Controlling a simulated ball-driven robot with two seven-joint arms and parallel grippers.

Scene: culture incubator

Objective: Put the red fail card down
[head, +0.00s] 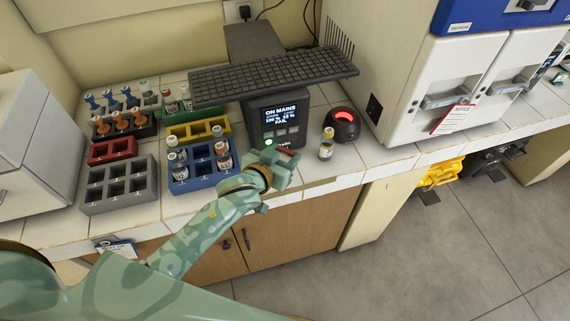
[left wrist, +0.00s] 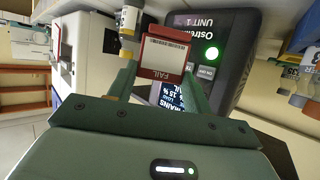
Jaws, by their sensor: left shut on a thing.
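The red fail card (left wrist: 163,55) has a red border, a white label with a barcode and the word FAIL. In the left wrist view it sits between the fingers of my left gripper (left wrist: 160,80), which is shut on it. In the head view the left gripper (head: 280,168) is over the front of the counter, before the black display unit, and only a small red part of the card (head: 287,151) shows. My right gripper is in neither view.
Blue (head: 190,184), grey (head: 120,187) and red (head: 112,151) racks are to the left.

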